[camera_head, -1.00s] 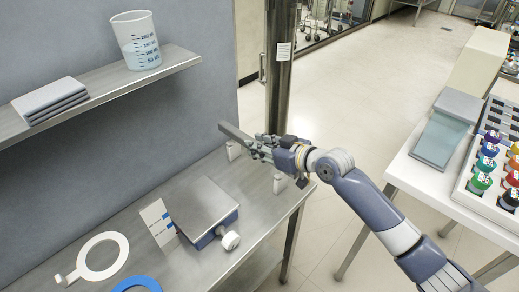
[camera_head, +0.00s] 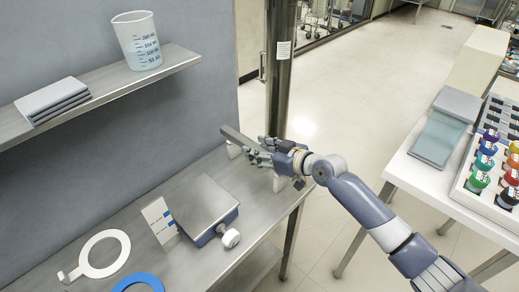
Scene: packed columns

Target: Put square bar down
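The square bar (camera_head: 237,137) is a grey bar at the far right corner of the steel bench. Its far left end shows past my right gripper; the rest is hidden behind the fingers. Whether a finger still touches the bar is too small to tell. My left gripper is not in view.
On the bench are a scale with a steel plate (camera_head: 200,205), a white card (camera_head: 158,218), a white ring (camera_head: 123,243) and a blue ring (camera_head: 150,279). A beaker (camera_head: 137,42) and folded cloths (camera_head: 52,100) sit on the shelf above. A metal post (camera_head: 279,85) stands behind the gripper.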

